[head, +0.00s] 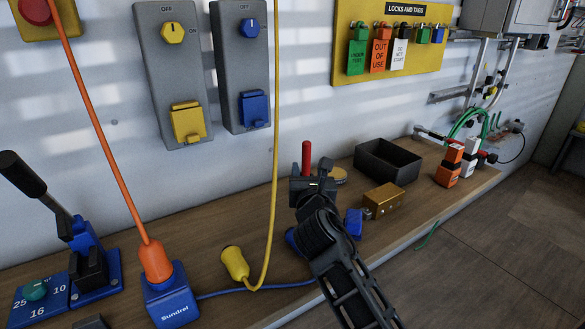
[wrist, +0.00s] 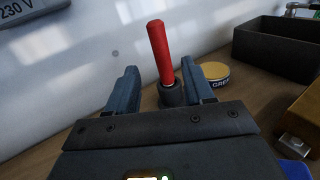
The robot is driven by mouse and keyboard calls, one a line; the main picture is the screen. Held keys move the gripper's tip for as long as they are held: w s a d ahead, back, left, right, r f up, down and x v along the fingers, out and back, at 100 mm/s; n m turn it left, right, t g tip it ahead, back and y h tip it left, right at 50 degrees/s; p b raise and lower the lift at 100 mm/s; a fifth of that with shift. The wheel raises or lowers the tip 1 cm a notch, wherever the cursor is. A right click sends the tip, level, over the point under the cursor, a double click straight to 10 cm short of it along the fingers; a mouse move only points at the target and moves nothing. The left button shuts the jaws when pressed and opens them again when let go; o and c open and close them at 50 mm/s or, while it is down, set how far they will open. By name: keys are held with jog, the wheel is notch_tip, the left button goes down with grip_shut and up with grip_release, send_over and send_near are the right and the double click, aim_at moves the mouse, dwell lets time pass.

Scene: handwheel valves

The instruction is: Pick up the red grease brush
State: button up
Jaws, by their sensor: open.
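The red grease brush (wrist: 160,52) stands upright on the wooden bench, its red handle up and its lower end in a dark round base or holder (wrist: 172,93). In the head view the red handle (head: 306,157) shows just behind my gripper, which hides its lower part. My gripper (wrist: 158,88) is open, with one finger to the left of the brush and the other to the right. The brush appears nearer the right finger. I cannot tell whether the fingers reach around it. Nothing is held.
A yellow-lidded grease tin (wrist: 214,71) stands just right of the brush. The wall is close behind.

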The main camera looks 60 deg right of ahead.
aim_at(307, 159)
jog(key=shift+w+d, duration=0.2)
jog(key=shift+d, duration=0.3)
jog(key=x, duration=0.6)
jog(key=shift+w+d+p, duration=0.15)
jog(key=shift+d+p, duration=0.15)
grip_shut()
